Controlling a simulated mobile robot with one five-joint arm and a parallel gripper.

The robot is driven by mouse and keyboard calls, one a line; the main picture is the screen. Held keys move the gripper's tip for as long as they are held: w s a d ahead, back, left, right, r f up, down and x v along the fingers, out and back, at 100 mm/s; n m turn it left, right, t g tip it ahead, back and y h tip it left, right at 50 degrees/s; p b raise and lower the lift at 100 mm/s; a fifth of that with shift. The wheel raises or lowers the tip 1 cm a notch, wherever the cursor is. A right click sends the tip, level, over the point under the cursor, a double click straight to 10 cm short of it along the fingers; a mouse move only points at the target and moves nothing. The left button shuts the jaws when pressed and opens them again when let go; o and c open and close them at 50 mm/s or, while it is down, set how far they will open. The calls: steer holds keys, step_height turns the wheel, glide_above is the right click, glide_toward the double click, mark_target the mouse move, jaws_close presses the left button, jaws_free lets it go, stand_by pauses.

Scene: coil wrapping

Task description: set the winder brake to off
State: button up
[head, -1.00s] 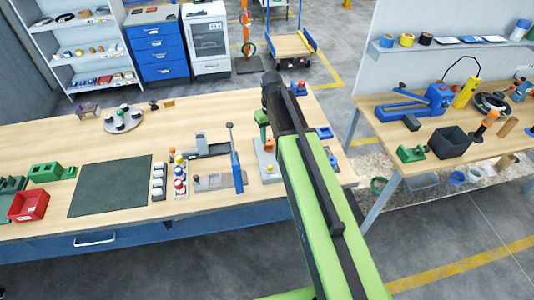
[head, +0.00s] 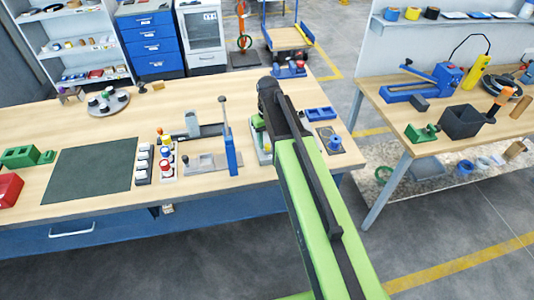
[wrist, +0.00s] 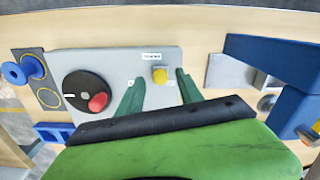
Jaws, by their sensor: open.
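A light grey panel (wrist: 115,65) lies on the bench in the wrist view. It carries a small yellow knob (wrist: 159,74) under a white label too small to read, with small white tags lower on either side. To its left is a black dial (wrist: 82,92) with a red handle. My gripper (wrist: 158,86) is open, its green fingers on either side of the yellow knob with gaps. I cannot tell its height above the panel or which position the knob marks. In the head view the panel (head: 263,157) is largely hidden by my arm.
A blue clamp-like fixture (wrist: 275,75) stands close on the right in the wrist view; its upright lever (head: 226,125) shows in the head view. A blue spool (wrist: 33,66) and a blue tray (wrist: 52,132) lie left. The green mat (head: 90,170) is clear.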

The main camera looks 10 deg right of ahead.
steer(key=shift+f+b, duration=0.35)
steer(key=shift+f, duration=0.55)
steer(key=shift+r, duration=0.1)
steer(key=shift+c, duration=0.4)
jaws_close()
